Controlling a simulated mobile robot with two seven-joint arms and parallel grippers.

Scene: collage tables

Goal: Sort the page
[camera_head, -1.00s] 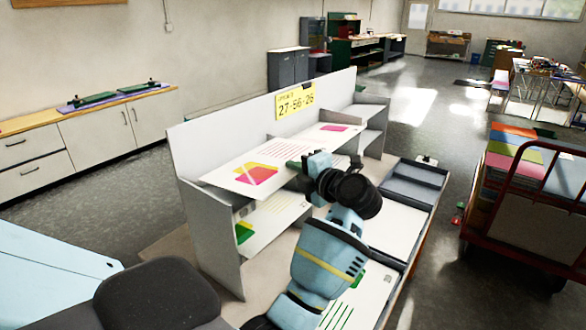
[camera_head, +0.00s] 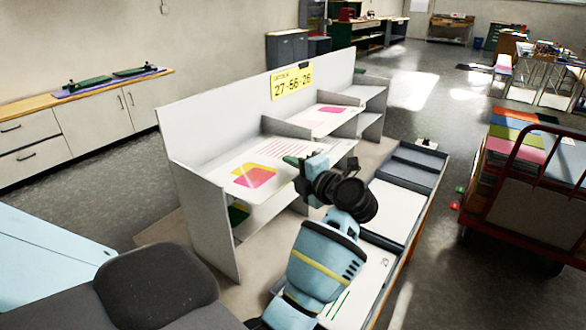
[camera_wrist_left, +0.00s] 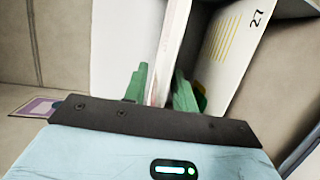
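A white page with a yellow and a pink shape and thin lines (camera_head: 256,176) lies on the upper near shelf of the grey sorting rack (camera_head: 205,232). My left gripper (camera_head: 292,160) is at that page's right side, by the shelf's front edge. In the left wrist view its green fingertips (camera_wrist_left: 160,90) stand apart, with a pale board or page edge between them. A page marked 27 with yellow lines (camera_wrist_left: 236,48) is just right of the fingers. Another page with a pink shape (camera_head: 331,110) lies on the middle shelf. My right gripper is out of view.
A yellow sign (camera_head: 292,80) hangs on the rack's back panel. Grey trays (camera_head: 411,172) with white pages stand right of the rack, partly behind my arm. A red cart with coloured stacks (camera_head: 525,180) stands farther right.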

